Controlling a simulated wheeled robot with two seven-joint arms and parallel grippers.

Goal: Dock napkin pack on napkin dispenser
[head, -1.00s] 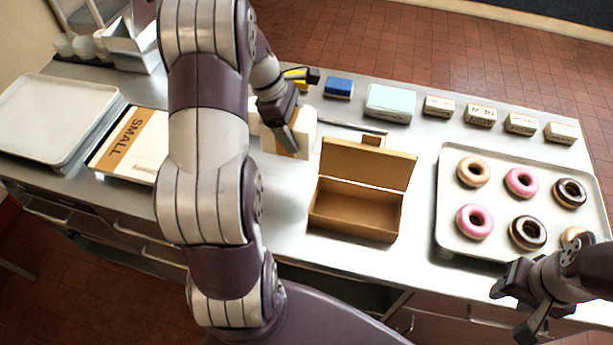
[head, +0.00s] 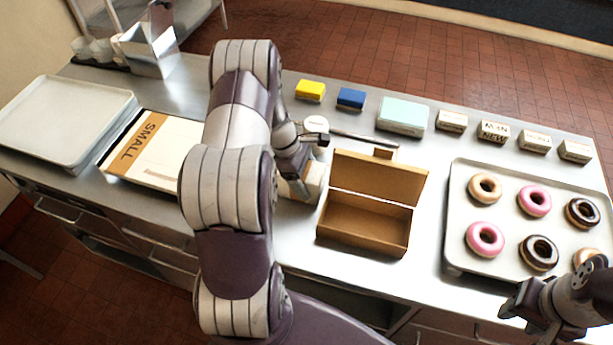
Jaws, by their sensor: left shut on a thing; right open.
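My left gripper (head: 297,165) is shut on a pale block with a tan band, which I take to be the napkin pack (head: 312,187). The pack is just left of the open brown box, and my arm partly covers it. I cannot tell whether it touches the counter. A shiny metal holder (head: 152,55) stands at the back left corner and looks like the napkin dispenser. It is well away from the pack, on the other side of my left arm. My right gripper (head: 533,312) is open and empty at the lower right, by the donut tray.
The open brown box (head: 365,222) stands mid-counter. A donut tray (head: 455,220) is at right. A SMALL carton (head: 165,150) and an empty tray (head: 60,115) are at left. Yellow (head: 310,90) and blue (head: 351,98) blocks line the back.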

